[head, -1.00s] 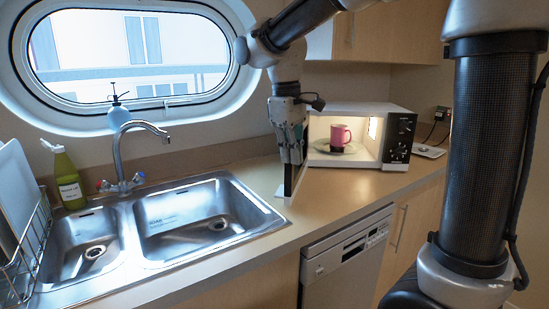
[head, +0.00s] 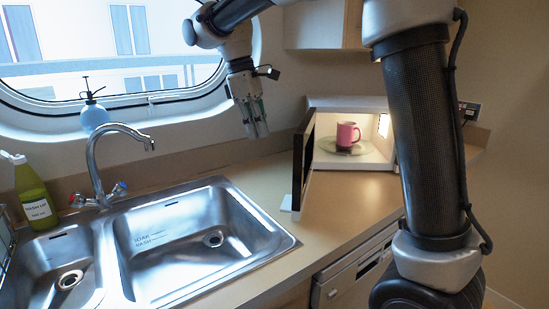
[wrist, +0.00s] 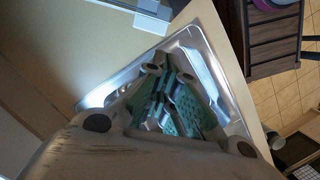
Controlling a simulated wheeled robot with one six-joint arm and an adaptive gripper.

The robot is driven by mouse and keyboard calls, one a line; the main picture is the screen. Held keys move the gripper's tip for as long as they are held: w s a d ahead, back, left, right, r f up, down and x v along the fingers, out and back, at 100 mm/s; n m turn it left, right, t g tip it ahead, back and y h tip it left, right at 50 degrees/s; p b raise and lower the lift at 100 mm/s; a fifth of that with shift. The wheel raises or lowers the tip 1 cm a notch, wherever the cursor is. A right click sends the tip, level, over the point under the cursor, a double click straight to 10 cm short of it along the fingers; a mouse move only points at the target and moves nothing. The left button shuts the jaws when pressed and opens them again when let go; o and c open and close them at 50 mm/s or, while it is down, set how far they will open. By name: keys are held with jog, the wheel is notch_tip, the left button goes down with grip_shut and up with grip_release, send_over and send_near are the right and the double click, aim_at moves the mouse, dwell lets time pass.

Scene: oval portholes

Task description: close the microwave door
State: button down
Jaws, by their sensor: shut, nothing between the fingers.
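The microwave (head: 348,104) stands on the counter at the back right, its lit inside facing me. Its dark door (head: 304,157) hangs wide open on the left side, seen nearly edge-on. A pink mug (head: 347,134) sits inside on the glass turntable (head: 330,147). My gripper (head: 259,134) is shut and empty, pointing down above the counter to the left of the door, with a gap between them. In the wrist view my gripper (wrist: 178,100) is over the sink.
The steel sink (head: 285,243) with its tap (head: 93,165) takes up the left and middle of the counter. A green bottle (head: 34,198) and a blue spray bottle (head: 93,117) stand behind it. A wall cupboard (head: 322,25) hangs above the microwave. The counter before the microwave is clear.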

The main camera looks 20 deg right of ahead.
aim_at(302, 157)
jog(key=s+d+f, duration=0.2)
jog(key=d+f, duration=0.3)
jog(key=f, duration=0.4)
jog(key=shift+s+d+f, duration=0.2)
jog(key=shift+d+f, duration=0.05)
jog(key=shift+f, duration=0.05)
jog(key=shift+s+d, duration=0.1)
